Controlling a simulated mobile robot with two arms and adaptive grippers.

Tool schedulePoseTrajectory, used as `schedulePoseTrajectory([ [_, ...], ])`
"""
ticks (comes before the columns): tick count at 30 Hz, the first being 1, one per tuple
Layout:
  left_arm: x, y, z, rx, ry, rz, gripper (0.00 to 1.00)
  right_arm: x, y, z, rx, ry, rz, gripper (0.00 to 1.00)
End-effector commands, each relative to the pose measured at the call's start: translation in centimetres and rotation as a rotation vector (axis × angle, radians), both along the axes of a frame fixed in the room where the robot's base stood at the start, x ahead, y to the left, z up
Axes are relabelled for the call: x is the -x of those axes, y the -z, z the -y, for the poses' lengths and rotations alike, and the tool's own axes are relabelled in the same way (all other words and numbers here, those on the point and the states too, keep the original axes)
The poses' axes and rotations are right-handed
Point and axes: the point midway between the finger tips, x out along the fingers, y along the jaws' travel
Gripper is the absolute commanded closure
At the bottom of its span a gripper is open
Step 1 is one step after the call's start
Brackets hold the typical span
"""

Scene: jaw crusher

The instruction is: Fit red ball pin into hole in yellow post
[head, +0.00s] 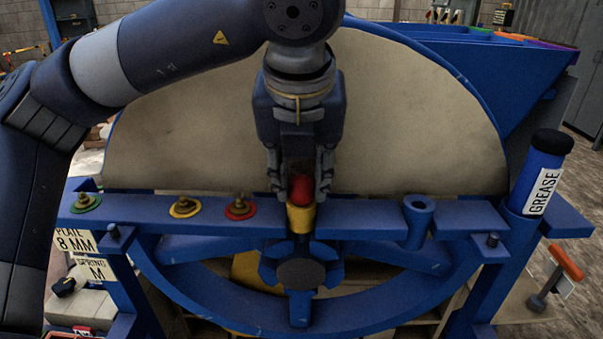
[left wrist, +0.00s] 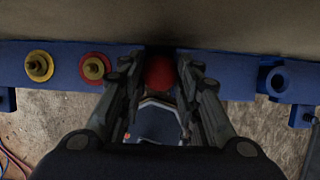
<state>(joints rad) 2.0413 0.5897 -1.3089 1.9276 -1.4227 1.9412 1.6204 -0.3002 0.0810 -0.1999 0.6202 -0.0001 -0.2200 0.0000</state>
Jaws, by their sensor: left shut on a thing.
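The red ball pin (head: 302,189) is between the fingers of my left gripper (head: 301,188), directly above the yellow post (head: 301,217). The ball also shows in the left wrist view (left wrist: 160,74) between the fingertips (left wrist: 161,80). My left gripper points down and is shut on the pin. The ball's lower side meets the top of the post in the head view. The pin's shank and the hole in the post are hidden, so I cannot tell how deep the pin sits. My right gripper is not in view.
The post stands at a blue beam (head: 375,221) carrying green (head: 86,203), yellow (head: 185,207) and red (head: 240,207) washers with brass studs at left. A blue empty socket (head: 418,212) is at right. A grease tube (head: 541,180) stands far right. A large flywheel (head: 420,140) rises behind.

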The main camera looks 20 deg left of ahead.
Motion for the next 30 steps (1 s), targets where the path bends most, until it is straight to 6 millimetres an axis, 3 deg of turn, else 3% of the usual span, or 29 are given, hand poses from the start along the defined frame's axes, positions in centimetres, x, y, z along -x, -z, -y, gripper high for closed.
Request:
schedulePoseTrajectory([
  [5,0.0,-0.1,0.0,0.001,0.0,0.001,0.97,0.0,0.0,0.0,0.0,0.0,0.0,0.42],
  [6,0.0,-0.1,0.0,0.001,0.0,0.001,0.65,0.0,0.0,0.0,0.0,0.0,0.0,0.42],
  [9,0.0,-0.1,0.0,0.0,0.0,0.001,0.46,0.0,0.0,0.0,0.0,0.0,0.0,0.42],
  [21,0.2,-0.5,0.1,0.0,0.0,0.002,0.46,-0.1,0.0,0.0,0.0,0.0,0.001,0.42],
  [26,1.0,-2.8,0.4,0.002,0.0,0.005,0.46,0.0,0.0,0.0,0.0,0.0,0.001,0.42],
  [30,2.3,-5.8,0.7,0.001,-0.001,0.007,0.46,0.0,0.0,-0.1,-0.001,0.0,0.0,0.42],
])
